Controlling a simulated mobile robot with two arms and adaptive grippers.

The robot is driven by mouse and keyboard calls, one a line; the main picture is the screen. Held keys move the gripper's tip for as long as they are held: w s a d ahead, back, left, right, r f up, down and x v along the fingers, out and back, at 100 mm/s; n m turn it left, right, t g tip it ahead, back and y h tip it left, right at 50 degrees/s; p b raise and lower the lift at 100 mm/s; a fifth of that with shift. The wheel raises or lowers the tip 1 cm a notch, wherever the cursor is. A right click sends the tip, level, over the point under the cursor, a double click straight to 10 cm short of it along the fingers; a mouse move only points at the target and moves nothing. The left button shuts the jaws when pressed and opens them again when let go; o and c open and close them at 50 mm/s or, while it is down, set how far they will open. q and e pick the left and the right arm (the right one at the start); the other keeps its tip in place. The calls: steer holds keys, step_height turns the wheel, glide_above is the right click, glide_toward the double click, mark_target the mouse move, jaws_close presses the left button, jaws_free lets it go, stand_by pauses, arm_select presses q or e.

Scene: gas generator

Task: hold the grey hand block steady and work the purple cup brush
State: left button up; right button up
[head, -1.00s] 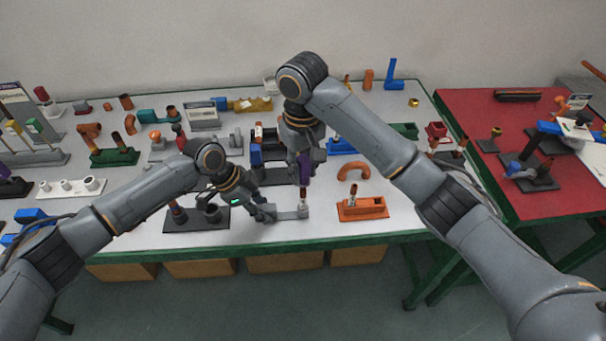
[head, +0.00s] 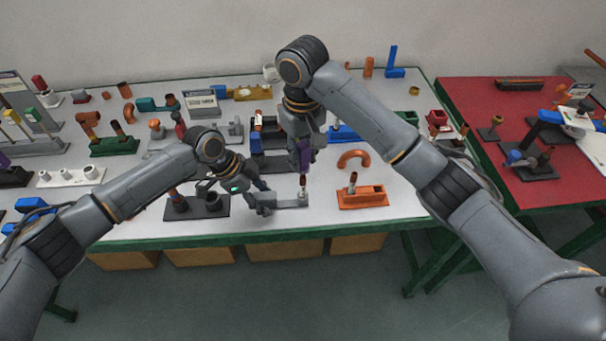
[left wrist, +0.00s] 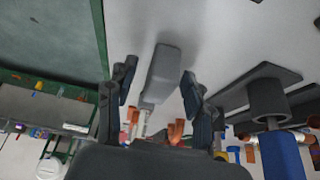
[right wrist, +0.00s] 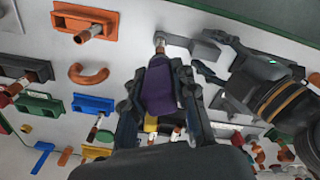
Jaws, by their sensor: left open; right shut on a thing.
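The grey hand block (head: 288,202) lies near the front edge of the table, with a copper-tipped upright stub (head: 303,184) at its right end. My left gripper (head: 266,203) is at the block's left end. In the left wrist view its open fingers (left wrist: 158,84) stand on either side of the grey block (left wrist: 166,66), with gaps showing. My right gripper (head: 304,145) is shut on the purple cup brush (head: 305,156), above and just behind the stub. In the right wrist view the purple brush (right wrist: 160,90) sits between the fingers, its end near the stub (right wrist: 160,43). The brush's inside is hidden.
An orange holder (head: 362,198) stands right of the block, with an orange curved pipe (head: 354,159) behind it. A dark base with posts (head: 197,207) stands to the left. Many fixtures crowd the back. The green table edge (head: 200,244) is close in front.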

arm_select(q)
steer(key=v, duration=1.2)
